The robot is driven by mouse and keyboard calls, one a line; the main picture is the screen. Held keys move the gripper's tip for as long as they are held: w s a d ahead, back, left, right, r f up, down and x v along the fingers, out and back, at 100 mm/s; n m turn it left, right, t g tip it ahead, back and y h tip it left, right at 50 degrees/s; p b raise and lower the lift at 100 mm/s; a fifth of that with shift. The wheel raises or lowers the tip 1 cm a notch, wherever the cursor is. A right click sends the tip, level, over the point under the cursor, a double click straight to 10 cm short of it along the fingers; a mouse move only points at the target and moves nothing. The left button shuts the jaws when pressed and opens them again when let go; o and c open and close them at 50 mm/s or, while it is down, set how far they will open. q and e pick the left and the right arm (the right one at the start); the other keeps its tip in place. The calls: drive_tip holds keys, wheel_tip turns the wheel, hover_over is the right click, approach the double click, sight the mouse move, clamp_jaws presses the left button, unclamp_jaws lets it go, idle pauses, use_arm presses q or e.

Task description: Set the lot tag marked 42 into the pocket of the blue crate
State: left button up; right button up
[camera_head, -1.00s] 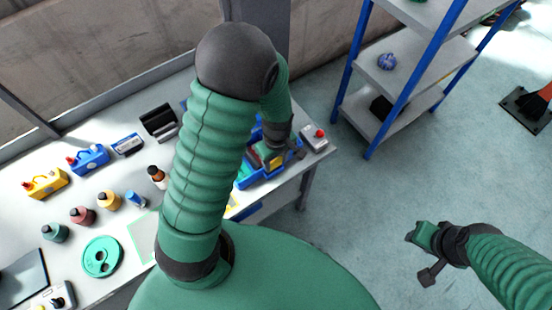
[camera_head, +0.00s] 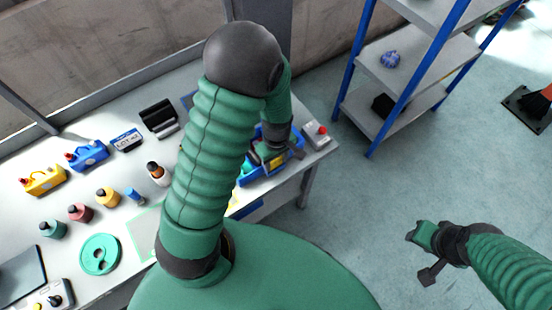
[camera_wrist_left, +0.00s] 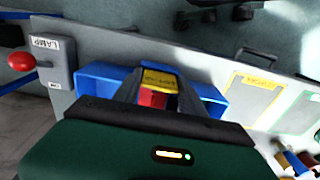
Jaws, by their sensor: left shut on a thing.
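The lot tag (camera_head: 127,140), blue and white with its lettering reading roughly LOT 42, lies on the table left of my arm in the head view. The blue crate (camera_head: 252,178) stands near the table's right end. It also shows in the left wrist view (camera_wrist_left: 95,78), partly hidden by my gripper. My left gripper (camera_head: 270,152) is down at the crate, shut on a red piece with a yellow label (camera_wrist_left: 158,80) showing between its fingers. The crate's pocket cannot be made out. My right gripper (camera_head: 428,255) hangs over the floor, away from the table; its jaw state is unclear.
Bottles, a black open case (camera_head: 158,118), blue and yellow hoist-like parts (camera_head: 43,180) and a green disc (camera_head: 100,254) occupy the table's left. A blue-framed shelf (camera_head: 410,70) stands behind right.

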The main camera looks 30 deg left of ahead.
use_arm(q)
drive_tip(key=shift+f, duration=0.25)
drive_tip(key=o, duration=1.4)
drive_tip(key=o, duration=0.4)
